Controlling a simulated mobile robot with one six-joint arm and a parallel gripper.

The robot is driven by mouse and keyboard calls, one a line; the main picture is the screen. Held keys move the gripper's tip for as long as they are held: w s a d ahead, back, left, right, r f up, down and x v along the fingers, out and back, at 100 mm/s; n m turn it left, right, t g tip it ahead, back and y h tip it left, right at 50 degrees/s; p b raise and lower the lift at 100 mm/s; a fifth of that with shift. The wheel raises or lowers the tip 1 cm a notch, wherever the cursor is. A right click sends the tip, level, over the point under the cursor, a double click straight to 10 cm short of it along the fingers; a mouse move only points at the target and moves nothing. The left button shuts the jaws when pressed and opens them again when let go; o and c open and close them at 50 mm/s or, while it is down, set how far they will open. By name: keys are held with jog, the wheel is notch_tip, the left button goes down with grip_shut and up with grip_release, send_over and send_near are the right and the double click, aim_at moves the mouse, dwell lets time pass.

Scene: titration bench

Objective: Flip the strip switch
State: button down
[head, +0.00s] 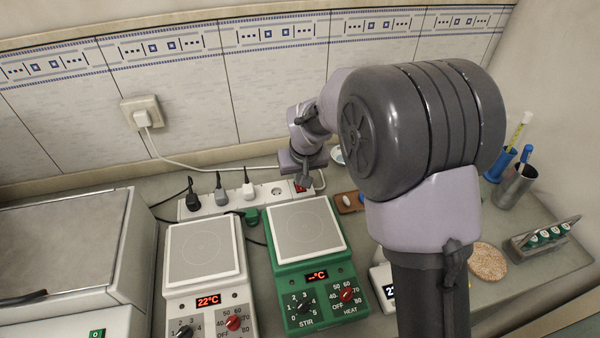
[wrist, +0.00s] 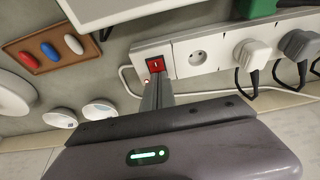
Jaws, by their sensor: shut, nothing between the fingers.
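The white power strip (head: 230,205) lies along the back of the bench, at the foot of the tiled wall. Its red rocker switch (head: 301,189) is at the right end, partly hidden by my gripper (head: 304,183) in the head view. In the wrist view the strip (wrist: 218,64) crosses the top, with the red switch (wrist: 156,64) at its left end. My gripper (wrist: 157,80) is shut and empty. Its fingertips are right at the lower edge of the switch in the wrist view; I cannot tell whether they touch it. I cannot tell the rocker's tilt.
Several plugs fill the left sockets; the socket (wrist: 197,56) beside the switch is empty. A green stirrer hotplate (head: 306,230) showing dashes and a white one (head: 204,252) showing 22°C stand in front. A brown tray (wrist: 50,48) with red, blue and white stir bars lies near the switch.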

aim_at(301, 190)
jog(key=shift+f, duration=0.25)
dwell(0.4)
jog(key=shift+s+f, duration=0.15)
jog(key=shift+s+d+b, duration=0.25)
jog(key=shift+s+b, duration=0.1)
jog(key=shift+s, duration=0.4)
notch_tip(301, 190, up, 4)
jog(key=p, duration=0.3)
jog(key=shift+w+f, duration=0.1)
jog(key=shift+f, duration=0.05)
jog(key=a+p+v, duration=0.1)
jog(key=p+v, duration=0.2)
jog(key=v, duration=0.7)
jog(key=shift+s+d+r+p, duration=0.25)
jog(key=shift+d+r+p, duration=0.05)
jog(key=shift+d, duration=0.2)
